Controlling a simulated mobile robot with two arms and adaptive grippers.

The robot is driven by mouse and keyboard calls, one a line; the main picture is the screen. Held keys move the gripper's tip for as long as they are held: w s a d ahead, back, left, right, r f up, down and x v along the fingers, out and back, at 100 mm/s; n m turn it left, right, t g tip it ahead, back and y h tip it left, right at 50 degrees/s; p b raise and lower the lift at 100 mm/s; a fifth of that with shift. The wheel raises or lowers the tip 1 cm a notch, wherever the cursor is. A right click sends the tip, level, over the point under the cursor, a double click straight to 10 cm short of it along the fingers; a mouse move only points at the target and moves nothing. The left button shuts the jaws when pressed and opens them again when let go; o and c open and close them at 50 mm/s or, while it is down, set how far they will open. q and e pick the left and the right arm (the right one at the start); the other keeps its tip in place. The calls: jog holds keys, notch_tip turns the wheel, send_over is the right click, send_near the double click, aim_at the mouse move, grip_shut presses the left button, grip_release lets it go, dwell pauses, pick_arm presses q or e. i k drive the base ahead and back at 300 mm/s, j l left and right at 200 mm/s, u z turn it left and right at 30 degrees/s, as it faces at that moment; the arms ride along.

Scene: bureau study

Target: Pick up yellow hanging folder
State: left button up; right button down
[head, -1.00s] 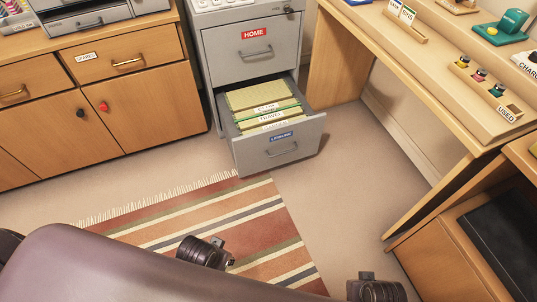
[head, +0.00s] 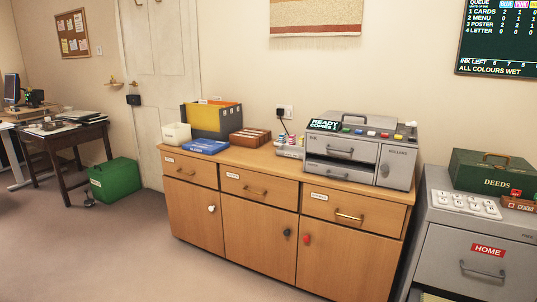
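A yellow folder (head: 222,117) shows in a dark grey open-topped box (head: 190,122) on the left part of the wooden sideboard (head: 262,162). It stands upright, with small pale tabs at its top edge. I cannot tell whether there is more than one folder in the box. Neither of my grippers is in view.
A grey machine (head: 347,150) stands on the sideboard's right part, with a brown box (head: 250,137) and white tub (head: 177,135) further left. A grey filing cabinet (head: 457,246) stands at right. A green crate (head: 115,180) is on the floor at left. Floor before the sideboard is clear.

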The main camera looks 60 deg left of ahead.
aim_at(202, 116)
jog(key=u, duration=2.45)
jog(key=z, duration=2.15)
jog(key=k, duration=0.2)
jog(key=u, duration=2.1)
